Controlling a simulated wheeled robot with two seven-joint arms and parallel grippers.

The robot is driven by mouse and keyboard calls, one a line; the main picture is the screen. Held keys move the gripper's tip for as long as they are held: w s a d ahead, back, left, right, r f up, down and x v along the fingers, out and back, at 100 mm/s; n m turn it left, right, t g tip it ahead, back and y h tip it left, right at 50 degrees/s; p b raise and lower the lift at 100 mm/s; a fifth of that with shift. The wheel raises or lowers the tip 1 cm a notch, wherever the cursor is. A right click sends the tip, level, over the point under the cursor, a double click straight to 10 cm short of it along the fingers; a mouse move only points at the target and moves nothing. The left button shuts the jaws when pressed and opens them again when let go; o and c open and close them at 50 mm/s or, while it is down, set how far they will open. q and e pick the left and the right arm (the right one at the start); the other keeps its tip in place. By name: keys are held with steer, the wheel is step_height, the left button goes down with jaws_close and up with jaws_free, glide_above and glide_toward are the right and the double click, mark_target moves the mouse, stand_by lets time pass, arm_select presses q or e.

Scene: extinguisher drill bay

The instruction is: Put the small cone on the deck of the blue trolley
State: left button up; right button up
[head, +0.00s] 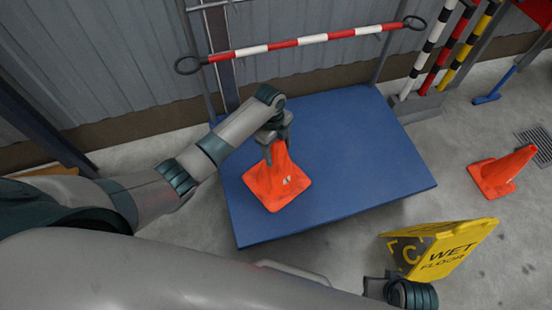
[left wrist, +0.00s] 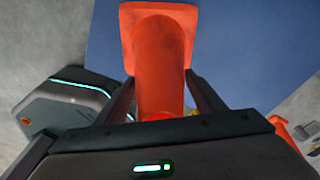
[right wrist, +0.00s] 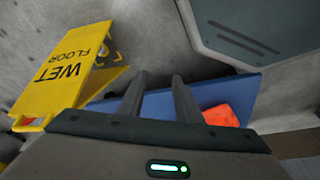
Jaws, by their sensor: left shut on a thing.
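The small orange cone (head: 278,185) is in my left gripper (head: 274,137), gripped near its narrow top. The cone shows in the left wrist view (left wrist: 160,50) between the two fingers. In the head view its square base lies over the near left part of the blue trolley's deck (head: 350,140). I cannot tell whether the base touches the deck. The deck also shows in the right wrist view (right wrist: 155,103). My right gripper (right wrist: 160,85) is open and empty, with its fingers apart; its fingers are not visible in the head view.
A second orange cone (head: 499,174) stands on the floor right of the trolley. A yellow wet floor sign (head: 450,250) stands close to the near right side. A red-and-white bar (head: 300,41) runs above the deck's far side. Striped posts (head: 432,45) stand back right. Most of the deck is clear.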

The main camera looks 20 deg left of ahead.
arm_select(q)
steer(key=shift+s+a+f, duration=0.15)
steer(key=shift+s+f, duration=0.15)
steer(key=shift+s, duration=0.2)
arm_select(e)
steer(key=shift+w+a+f, duration=0.15)
steer(key=shift+w+f, duration=0.1)
steer(key=shift+w, duration=0.1)
arm_select(q)
steer(key=shift+f, duration=0.1)
arm_select(e)
steer(key=shift+s, duration=0.15)
